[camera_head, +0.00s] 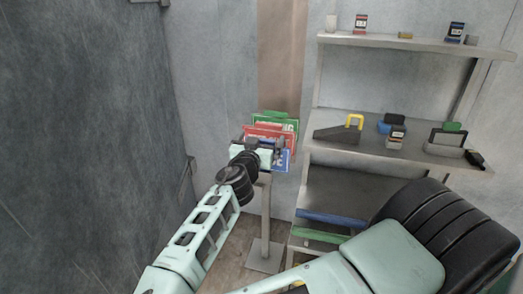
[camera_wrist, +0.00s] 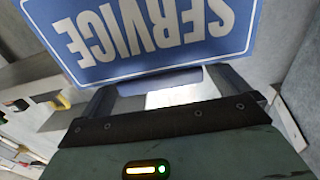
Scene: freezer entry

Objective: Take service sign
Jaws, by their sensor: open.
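The blue service sign (camera_wrist: 155,32) with white lettering and a white border fills the top of the wrist view, with SERVICE upside down there. In the head view its lower right part (camera_head: 284,161) shows below the red sign. My gripper (camera_wrist: 165,88) is open, its two fingers apart close to the sign's edge. A short blue-grey strip lies between the fingers; I cannot tell if they touch the sign. In the head view my gripper (camera_head: 261,148) is in front of the signs and hides much of the blue one.
A red sign (camera_head: 262,130) and a green sign (camera_head: 290,124) stand behind the blue one, above a post with a flat base (camera_head: 265,255). Metal shelves (camera_head: 350,143) with tools and small boxes stand to the right. A dark wall is on the left.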

